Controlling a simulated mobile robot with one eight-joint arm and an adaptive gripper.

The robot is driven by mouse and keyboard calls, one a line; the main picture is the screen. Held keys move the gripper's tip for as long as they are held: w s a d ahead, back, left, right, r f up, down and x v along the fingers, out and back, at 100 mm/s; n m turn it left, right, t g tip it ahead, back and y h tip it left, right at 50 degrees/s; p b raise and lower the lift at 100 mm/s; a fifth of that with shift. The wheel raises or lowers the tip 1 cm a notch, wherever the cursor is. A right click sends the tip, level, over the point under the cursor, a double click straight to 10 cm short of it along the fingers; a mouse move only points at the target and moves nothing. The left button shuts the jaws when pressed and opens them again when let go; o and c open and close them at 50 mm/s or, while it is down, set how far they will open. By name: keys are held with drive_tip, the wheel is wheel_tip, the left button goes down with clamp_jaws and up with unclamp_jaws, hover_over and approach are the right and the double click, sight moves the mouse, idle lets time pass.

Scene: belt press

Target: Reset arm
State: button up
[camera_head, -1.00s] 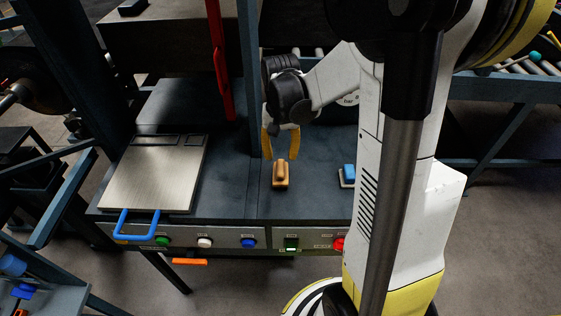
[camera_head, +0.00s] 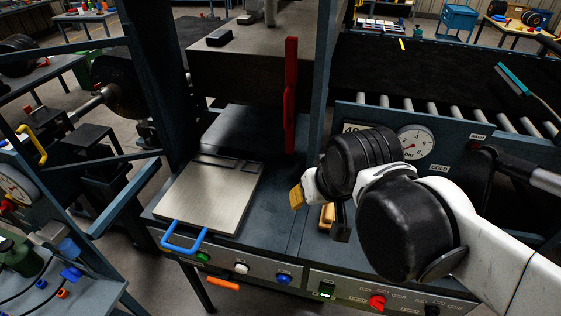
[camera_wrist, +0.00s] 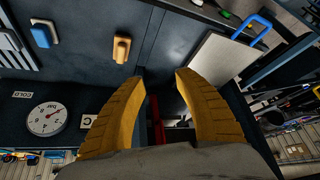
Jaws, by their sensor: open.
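My gripper (camera_wrist: 161,80) shows in the wrist view as two yellow ridged fingers spread apart with nothing between them. In the head view my gripper (camera_head: 297,196) is mostly hidden behind my black and white wrist, with one yellow fingertip showing. The wrist is raised above the press bench, right of the metal plate. An orange-brown handled block (camera_wrist: 122,48) lies on the dark bench, apart from the fingers in the wrist view. It is partly hidden by my arm in the head view (camera_head: 327,215). A blue-handled block (camera_wrist: 42,36) lies beside it in the wrist view.
A metal plate (camera_head: 208,196) with a blue handle (camera_head: 183,240) lies on the bench at left. A red lever (camera_head: 290,95) and a dark post stand behind. A gauge (camera_head: 416,142) and roller conveyor (camera_head: 440,107) are at the back right. Coloured buttons line the front panel.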

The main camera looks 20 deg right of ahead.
drive_tip(key=shift+s+a+n+t, duration=0.5)
drive_tip(key=shift+s+a+t, duration=0.1)
drive_tip(key=shift+s+a, duration=0.15)
wheel_tip(320, 180, down, 14)
drive_tip(key=b, duration=1.3)
drive_tip(key=shift+b, duration=0.4)
